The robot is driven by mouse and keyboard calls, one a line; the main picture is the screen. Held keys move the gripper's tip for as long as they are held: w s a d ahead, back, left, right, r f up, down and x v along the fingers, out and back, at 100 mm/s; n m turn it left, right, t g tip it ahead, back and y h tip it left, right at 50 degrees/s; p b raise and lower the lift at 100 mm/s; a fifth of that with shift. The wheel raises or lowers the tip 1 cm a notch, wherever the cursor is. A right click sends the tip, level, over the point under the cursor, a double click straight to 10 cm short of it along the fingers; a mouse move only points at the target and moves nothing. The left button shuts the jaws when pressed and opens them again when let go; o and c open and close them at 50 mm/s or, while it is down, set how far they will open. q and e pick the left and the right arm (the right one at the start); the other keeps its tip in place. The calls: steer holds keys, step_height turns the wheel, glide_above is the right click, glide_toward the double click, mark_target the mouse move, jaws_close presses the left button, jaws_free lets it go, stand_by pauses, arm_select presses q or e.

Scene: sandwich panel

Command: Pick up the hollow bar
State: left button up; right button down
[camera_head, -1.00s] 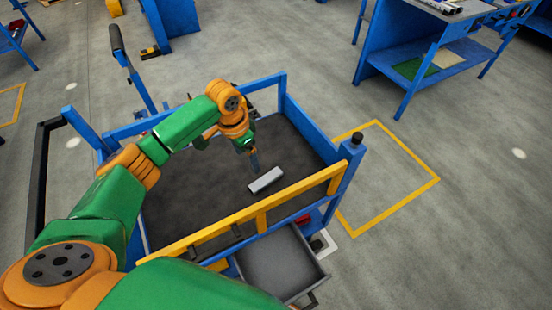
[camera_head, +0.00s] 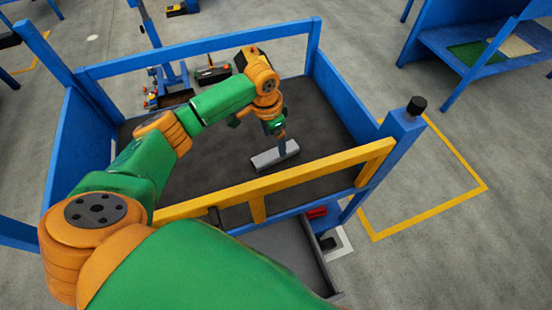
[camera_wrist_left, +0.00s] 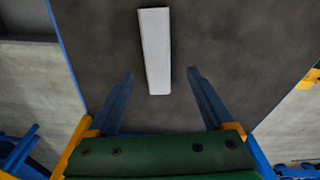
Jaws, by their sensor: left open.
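The hollow bar (camera_head: 275,155) is a short light-grey bar lying flat on the dark bed of the blue cart, near the yellow rail. It also shows in the left wrist view (camera_wrist_left: 154,50), lengthwise, with its near end just between the fingertips. My left gripper (camera_head: 281,137) hangs over the bar, pointing down, close to its far side. In the left wrist view its two blue fingers (camera_wrist_left: 160,74) are spread wide on either side of the bar's near end, with gaps on both sides. It is open and empty. My right gripper is not seen.
The cart has a yellow front rail (camera_head: 290,180), blue side walls (camera_head: 340,95) and a blue back rail (camera_head: 200,48). An open grey drawer (camera_head: 285,248) sits below the front. The dark bed (camera_head: 215,165) around the bar is clear.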

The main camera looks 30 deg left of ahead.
mark_target(275, 153)
arm_select(q)
step_height(275, 153, down, 5)
steer(key=shift+s+d+b, duration=0.15)
steer(key=shift+b, duration=0.2)
steer(key=shift+f, duration=0.4)
steer(key=shift+r, duration=0.1)
jaws_close()
